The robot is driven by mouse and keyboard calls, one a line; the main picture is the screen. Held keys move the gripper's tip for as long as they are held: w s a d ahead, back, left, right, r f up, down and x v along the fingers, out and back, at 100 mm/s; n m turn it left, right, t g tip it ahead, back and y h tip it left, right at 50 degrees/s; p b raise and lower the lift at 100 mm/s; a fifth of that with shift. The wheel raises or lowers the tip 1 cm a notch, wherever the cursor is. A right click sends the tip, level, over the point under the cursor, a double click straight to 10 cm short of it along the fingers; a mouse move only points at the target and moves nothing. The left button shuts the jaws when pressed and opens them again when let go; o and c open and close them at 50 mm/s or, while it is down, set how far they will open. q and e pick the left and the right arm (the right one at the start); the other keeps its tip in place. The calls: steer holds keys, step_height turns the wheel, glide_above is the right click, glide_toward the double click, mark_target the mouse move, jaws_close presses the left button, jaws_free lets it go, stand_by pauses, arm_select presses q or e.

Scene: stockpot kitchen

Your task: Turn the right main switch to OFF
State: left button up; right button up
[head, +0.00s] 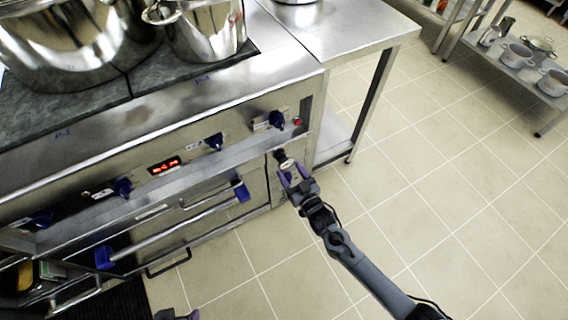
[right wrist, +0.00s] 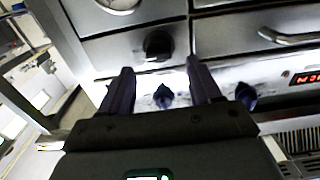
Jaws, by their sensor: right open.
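A black rotary knob (head: 281,155), which I take to be the right main switch, sits low on the steel stove front at its right end. The knob also shows in the right wrist view (right wrist: 158,44), just beyond the fingertips. My right gripper (head: 289,171) is open and faces this knob. Its two purple fingers (right wrist: 160,68) stand apart, one on each side of the knob's line, and no contact shows. The knob's exact position marking is too small to read. A small part of my left gripper (head: 177,314) shows at the bottom edge; its opening cannot be made out.
Blue knobs (head: 214,141) (head: 276,119) and a red digital display (head: 165,165) line the panel above. A blue-ended oven handle (head: 242,190) juts out left of the right gripper. Steel pots (head: 205,30) stand on the stove. The tiled floor (head: 430,200) at right is clear.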

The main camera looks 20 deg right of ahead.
mark_target(284, 161)
steer(key=w, duration=0.1)
steer(key=w+b, duration=0.1)
steer(key=w, duration=0.3)
steer(key=shift+a+b, duration=0.35)
steer(key=shift+b, duration=0.05)
steer(key=shift+w, duration=0.1)
steer(key=c, duration=1)
steer(key=shift+r, duration=0.1)
